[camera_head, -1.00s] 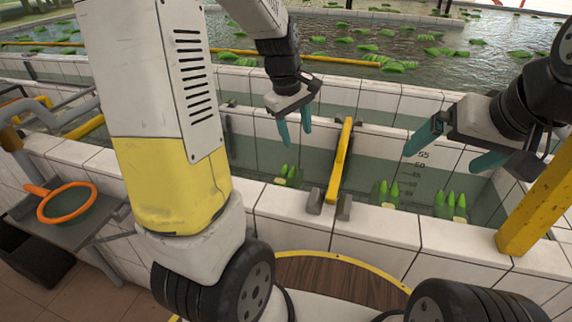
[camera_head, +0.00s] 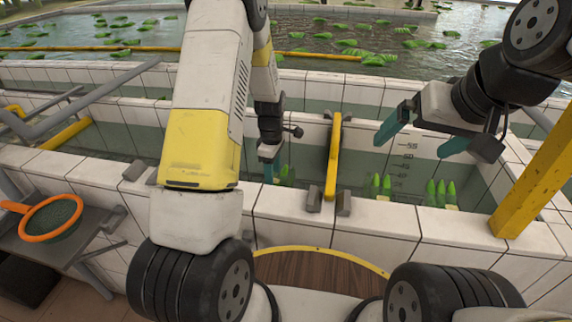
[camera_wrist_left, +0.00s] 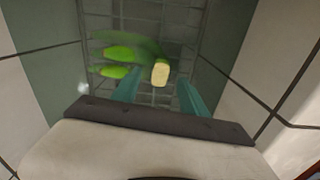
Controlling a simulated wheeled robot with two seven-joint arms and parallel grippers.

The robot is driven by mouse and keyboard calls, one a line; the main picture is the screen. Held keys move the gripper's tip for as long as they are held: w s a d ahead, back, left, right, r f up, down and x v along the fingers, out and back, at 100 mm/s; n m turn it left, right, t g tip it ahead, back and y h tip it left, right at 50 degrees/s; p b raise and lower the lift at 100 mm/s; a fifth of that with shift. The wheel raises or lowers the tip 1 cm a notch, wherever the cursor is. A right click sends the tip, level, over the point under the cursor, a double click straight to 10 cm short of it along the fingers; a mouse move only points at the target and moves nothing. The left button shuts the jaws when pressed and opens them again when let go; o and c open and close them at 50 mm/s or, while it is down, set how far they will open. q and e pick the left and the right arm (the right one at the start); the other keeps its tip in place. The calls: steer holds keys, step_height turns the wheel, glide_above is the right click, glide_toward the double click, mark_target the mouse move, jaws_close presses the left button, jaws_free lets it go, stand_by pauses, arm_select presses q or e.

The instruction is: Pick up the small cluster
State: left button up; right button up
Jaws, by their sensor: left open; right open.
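A green cluster (camera_head: 286,176) is low in the left tank compartment, partly hidden by my left gripper (camera_head: 270,172). In the left wrist view the cluster (camera_wrist_left: 118,54) shows green pods and a pale yellow block-like end. That end sits just ahead of the gap between the two open teal fingers (camera_wrist_left: 160,94), not visibly gripped. Two more green clusters stand in the right compartment, one on the left (camera_head: 381,186) and one on the right (camera_head: 440,192). My right gripper (camera_head: 421,136) is open and empty above that compartment. I cannot tell which cluster is smallest.
A yellow bar (camera_head: 333,158) stands on the tank wall between the compartments. A yellow post (camera_head: 535,185) rises at the right. White tiled walls (camera_head: 375,216) edge the tank closely. An orange-rimmed net (camera_head: 50,218) lies on a grey shelf at the left.

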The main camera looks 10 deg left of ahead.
arm_select(q)
step_height(320, 180, down, 2)
steer(key=shift+c, duration=0.2)
jaws_close()
steer(key=shift+r, duration=0.15)
